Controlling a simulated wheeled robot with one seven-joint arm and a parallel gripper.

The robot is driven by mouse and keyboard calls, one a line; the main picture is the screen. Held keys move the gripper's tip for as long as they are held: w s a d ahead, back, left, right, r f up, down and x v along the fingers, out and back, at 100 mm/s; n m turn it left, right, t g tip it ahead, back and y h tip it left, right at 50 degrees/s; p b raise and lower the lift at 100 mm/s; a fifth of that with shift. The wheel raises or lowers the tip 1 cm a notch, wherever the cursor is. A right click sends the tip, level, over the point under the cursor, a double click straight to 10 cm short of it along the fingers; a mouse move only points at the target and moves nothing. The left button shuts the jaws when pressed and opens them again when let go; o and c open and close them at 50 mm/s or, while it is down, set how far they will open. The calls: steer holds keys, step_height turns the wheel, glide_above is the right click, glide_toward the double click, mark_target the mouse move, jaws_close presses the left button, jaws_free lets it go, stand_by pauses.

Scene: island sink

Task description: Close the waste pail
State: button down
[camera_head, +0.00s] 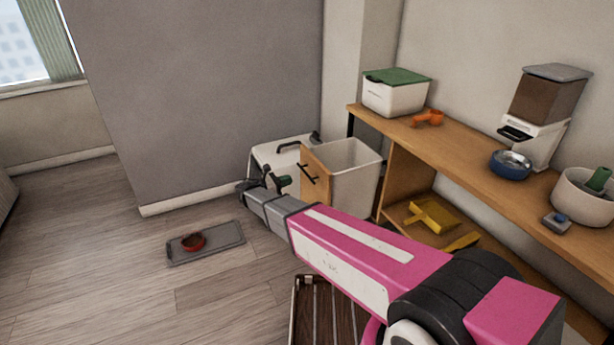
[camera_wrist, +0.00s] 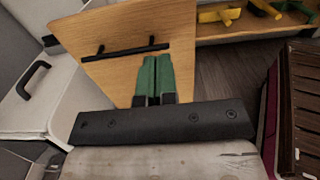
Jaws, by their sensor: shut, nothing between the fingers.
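The waste pail (camera_head: 357,178) is a white open-topped bin with a wooden front panel (camera_head: 326,178). It stands out from the left end of the wooden shelf unit. A black bar handle (camera_head: 309,173) is on the panel's face. In the wrist view the panel (camera_wrist: 185,35) fills the upper middle, with its handle (camera_wrist: 125,51) across it. My gripper (camera_head: 288,181) has green fingertips and is in front of the panel, low by the handle. In the wrist view the fingertips (camera_wrist: 156,62) are together and empty, just below the handle; I cannot tell whether they touch the panel.
A white box with a black handle (camera_head: 288,150) stands left of the pail, against the wall. A grey mat (camera_head: 225,235) with a red bowl (camera_head: 193,241) lies on the floor. The shelf unit (camera_head: 460,160) holds a green-lidded bin (camera_head: 396,97) and a blue bowl (camera_head: 510,170).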

mark_target(321, 171)
steer(key=x, duration=1.3)
steer(key=shift+w+d, duration=0.2)
steer(key=shift+d, duration=0.05)
steer(key=shift+d, duration=0.15)
steer(key=x, duration=2.9)
steer(key=shift+w+d+r, duration=0.1)
steer(key=shift+w+d, duration=0.05)
steer(key=shift+w, duration=0.1)
steer(key=shift+d, duration=0.1)
